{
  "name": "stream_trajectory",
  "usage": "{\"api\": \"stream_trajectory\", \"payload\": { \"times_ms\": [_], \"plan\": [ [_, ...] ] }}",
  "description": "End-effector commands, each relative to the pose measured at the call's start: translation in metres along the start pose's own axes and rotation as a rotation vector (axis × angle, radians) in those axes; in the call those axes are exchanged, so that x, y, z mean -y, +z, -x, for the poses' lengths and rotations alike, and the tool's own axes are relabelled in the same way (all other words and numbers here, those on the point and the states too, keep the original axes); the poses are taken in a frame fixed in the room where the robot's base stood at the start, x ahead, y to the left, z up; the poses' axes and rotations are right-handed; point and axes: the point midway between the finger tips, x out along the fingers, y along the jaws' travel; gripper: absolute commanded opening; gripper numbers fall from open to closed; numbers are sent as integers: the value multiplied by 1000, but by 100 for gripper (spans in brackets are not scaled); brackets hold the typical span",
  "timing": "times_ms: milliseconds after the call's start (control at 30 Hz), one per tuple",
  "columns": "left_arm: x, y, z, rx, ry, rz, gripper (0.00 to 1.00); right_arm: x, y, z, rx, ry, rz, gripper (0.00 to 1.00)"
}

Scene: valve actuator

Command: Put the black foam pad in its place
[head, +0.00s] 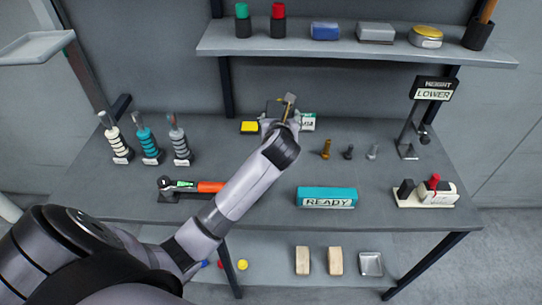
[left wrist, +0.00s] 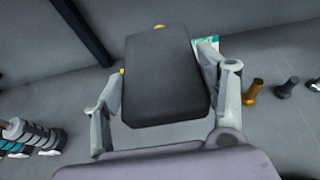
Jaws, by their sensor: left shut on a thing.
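The black foam pad (left wrist: 165,75) is a dark, flat, roughly rectangular block in the left wrist view. My left gripper (left wrist: 165,100) is shut on it, with one finger along each side. In the head view my left gripper (head: 281,122) is over the back middle of the table, and the arm and gripper hide most of the pad. I cannot tell whether the pad touches anything beneath it. The pad's place cannot be made out for certain. My right gripper is not in view.
A yellow block (head: 249,127) and a green-and-white label (head: 308,122) flank the gripper. Bolts (head: 348,152) stand to the right. A teal READY box (head: 327,197) and an orange-handled tool (head: 210,187) are nearer the front. A shelf (head: 350,50) hangs above the back.

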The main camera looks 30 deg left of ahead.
Motion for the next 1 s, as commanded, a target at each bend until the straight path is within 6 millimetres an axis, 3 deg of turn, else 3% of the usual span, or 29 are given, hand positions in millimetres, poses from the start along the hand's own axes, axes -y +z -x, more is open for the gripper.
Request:
{"api": "stream_trajectory", "payload": {
  "times_ms": [33,200,300,500,667,833,1000],
  "plan": [
    [0,-16,-5,-10,1,-3,43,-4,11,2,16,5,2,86],
    [0,-58,-23,-8,2,-3,43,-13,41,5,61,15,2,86],
    [0,-83,-33,-8,1,-2,43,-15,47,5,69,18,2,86],
    [0,-115,-48,-3,0,-1,43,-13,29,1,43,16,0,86],
    [0,-126,-52,-1,0,-1,43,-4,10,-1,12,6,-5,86],
    [0,-152,-63,-4,1,0,43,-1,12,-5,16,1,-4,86],
    [0,-162,-67,-1,-2,-1,43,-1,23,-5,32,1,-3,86]
  ]
}}
